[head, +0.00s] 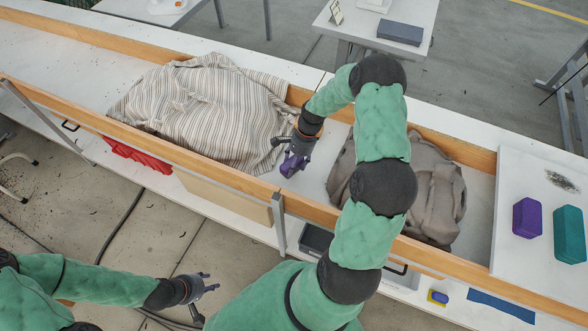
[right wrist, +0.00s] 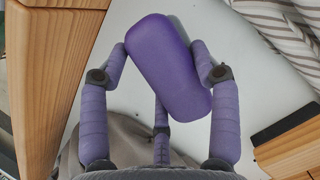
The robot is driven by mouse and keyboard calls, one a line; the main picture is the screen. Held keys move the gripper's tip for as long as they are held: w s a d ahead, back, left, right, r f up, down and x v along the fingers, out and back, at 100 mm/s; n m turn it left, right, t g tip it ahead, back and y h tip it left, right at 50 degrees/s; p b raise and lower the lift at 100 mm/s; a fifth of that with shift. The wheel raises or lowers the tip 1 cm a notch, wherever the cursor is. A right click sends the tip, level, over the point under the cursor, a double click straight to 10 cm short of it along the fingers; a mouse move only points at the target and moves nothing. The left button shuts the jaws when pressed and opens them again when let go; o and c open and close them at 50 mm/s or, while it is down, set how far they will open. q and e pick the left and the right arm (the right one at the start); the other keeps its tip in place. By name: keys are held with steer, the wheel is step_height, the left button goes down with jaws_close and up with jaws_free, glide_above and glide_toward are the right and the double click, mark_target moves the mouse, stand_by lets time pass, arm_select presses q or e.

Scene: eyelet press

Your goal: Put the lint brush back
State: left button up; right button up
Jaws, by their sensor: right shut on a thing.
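My right gripper (head: 292,158) is shut on a purple rounded block, seemingly the lint brush (right wrist: 170,62), above the white bench. The brush also shows small in the head view (head: 293,166), between the striped cloth and the divider. In the right wrist view the fingers (right wrist: 165,85) hold it from both sides, tilted; its underside is hidden. My left gripper (head: 200,290) is open and empty, low at the left over the floor. A similar purple block (head: 527,218) and a teal block (head: 568,235) stand on the white board at the right.
A striped cloth (head: 205,110) lies heaped left of the right gripper; a grey-brown cloth (head: 430,190) lies right of it. Wooden rails (head: 130,130) edge the bench. A dark lint patch (head: 562,181) marks the board. A blue strip (head: 502,305) and a yellow-blue item (head: 437,298) lie at the front right.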

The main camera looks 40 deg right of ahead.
step_height(320, 180, down, 3)
steer(key=shift+f+b, duration=0.1)
steer(key=shift+b, duration=0.25)
steer(key=o, duration=1.1)
steer(key=p+v, duration=0.2)
steer(key=v, duration=1)
steer(key=shift+p, duration=0.4)
